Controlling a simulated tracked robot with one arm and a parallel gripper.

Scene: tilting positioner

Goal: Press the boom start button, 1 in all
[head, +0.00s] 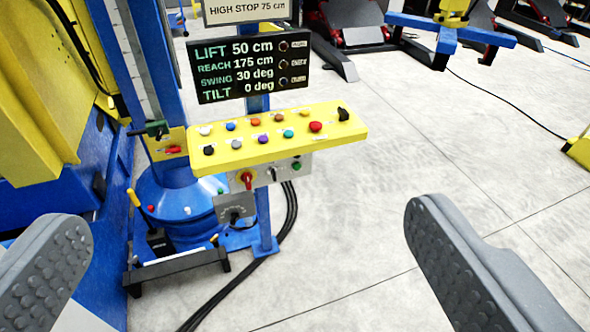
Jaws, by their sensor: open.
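A yellow control panel (330,137) stands on a blue post ahead, between my fingers in the picture. Its buttons include a white one (205,131), a blue one (231,127), an orange one (255,122), a black one (209,151), a purple one (263,138), a teal one (289,133) and a larger red one (316,127). Their labels are too small to read, so I cannot tell which is boom start. A grey box below carries a green button (297,166) and a red rotary switch (247,180). My gripper (248,220) is open and empty, nearer than the panel.
A black display (252,66) above the panel reads lift 50 cm, reach 175 cm, swing 30 deg, tilt 0 deg. A sign (246,11) reads "HIGH STOP 75 cm". Blue-and-yellow machinery (40,95) stands at left. Black cables (285,232) cross the floor; the right floor is mostly clear.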

